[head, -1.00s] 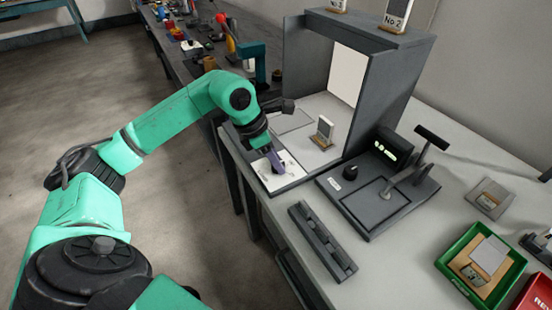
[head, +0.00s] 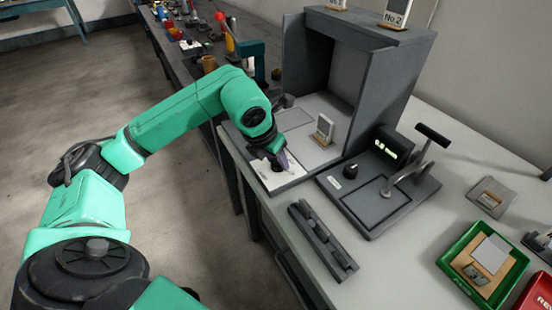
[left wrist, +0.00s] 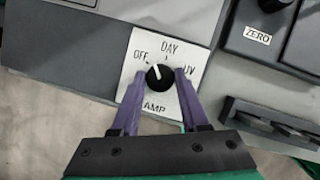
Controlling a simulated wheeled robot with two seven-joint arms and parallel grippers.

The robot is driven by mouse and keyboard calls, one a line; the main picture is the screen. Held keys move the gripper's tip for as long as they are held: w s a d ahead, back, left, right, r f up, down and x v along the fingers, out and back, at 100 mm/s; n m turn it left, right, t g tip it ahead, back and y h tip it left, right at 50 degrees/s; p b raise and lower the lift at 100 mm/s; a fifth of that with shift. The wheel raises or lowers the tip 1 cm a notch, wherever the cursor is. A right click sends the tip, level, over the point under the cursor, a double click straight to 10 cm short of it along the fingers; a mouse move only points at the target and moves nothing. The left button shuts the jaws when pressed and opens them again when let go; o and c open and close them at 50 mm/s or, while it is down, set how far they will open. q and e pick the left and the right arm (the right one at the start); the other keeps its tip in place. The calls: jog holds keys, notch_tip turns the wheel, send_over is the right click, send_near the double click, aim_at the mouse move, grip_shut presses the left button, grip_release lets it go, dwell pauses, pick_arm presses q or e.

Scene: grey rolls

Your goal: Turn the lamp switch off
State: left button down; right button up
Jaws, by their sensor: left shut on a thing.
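The lamp switch is a black round knob (left wrist: 158,79) on a white plate (left wrist: 134,98) marked OFF, DAY and UV. Its white pointer line leans up and left, toward the OFF side. My left gripper (left wrist: 161,76), with purple fingers, is shut on the knob, one finger at each side. In the head view the left gripper (head: 281,163) is over the white plate (head: 285,178) at the front of the grey booth (head: 372,105); the knob is mostly hidden there. The booth's inside back wall is dark grey. My right gripper is not in view.
Right of the plate stands a grey device with a lit display (head: 388,147) and a lever (head: 432,136). A dark slotted rack (head: 322,240) lies near the bench's front edge. A green tray (head: 455,262) is at the right.

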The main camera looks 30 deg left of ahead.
pick_arm(q)
jog(key=n+y, duration=0.1)
jog(key=n, duration=0.3)
jog(key=shift+d+n+y, duration=0.1)
jog(key=shift+n+y, duration=0.2)
jog(key=shift+y, duration=0.1)
dwell(0.4)
jog(key=shift+c, duration=2)
grip_release()
jog(key=shift+r, duration=0.1)
jog(key=p+v, duration=0.2)
jog(key=v, duration=1.2)
jog(key=shift+r, duration=0.25)
